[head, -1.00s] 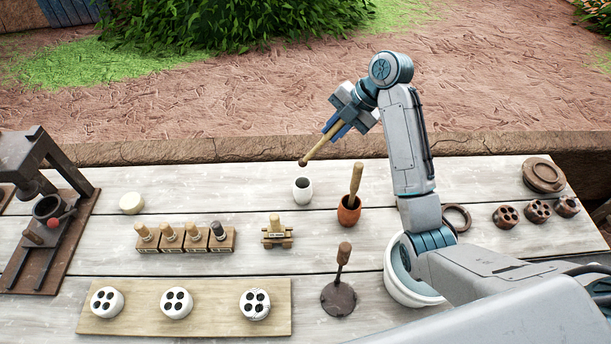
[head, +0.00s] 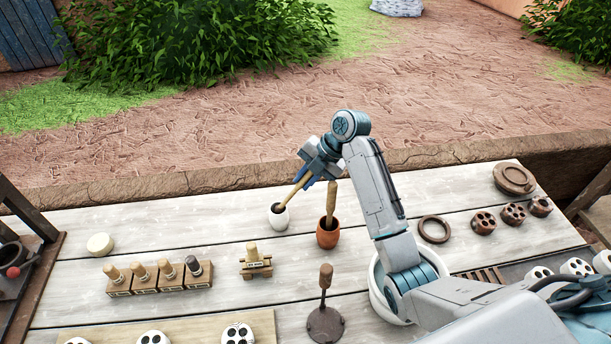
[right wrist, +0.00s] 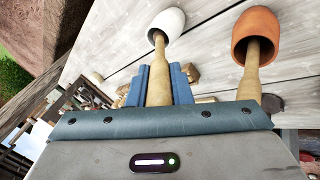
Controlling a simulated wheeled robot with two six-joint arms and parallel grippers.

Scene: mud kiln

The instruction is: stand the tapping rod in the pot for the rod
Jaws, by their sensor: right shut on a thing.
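My right gripper (head: 312,176) is shut on the wooden tapping rod (head: 293,192), which slants down to the left. The rod's dark lower end is at the mouth of the small white pot (head: 279,219) and seems to be just inside it; how deep is hard to tell. In the right wrist view the rod (right wrist: 159,80) runs from between the blue fingers to the opening of the white pot (right wrist: 170,20). The pot stands upright on the table. My left gripper is not in view.
An orange clay pot (head: 327,238) holding another wooden-handled tool (head: 331,199) stands close right of the white pot. A row of stamps (head: 160,277), a small wooden stand (head: 256,266) and a dark round tool (head: 325,322) lie nearer.

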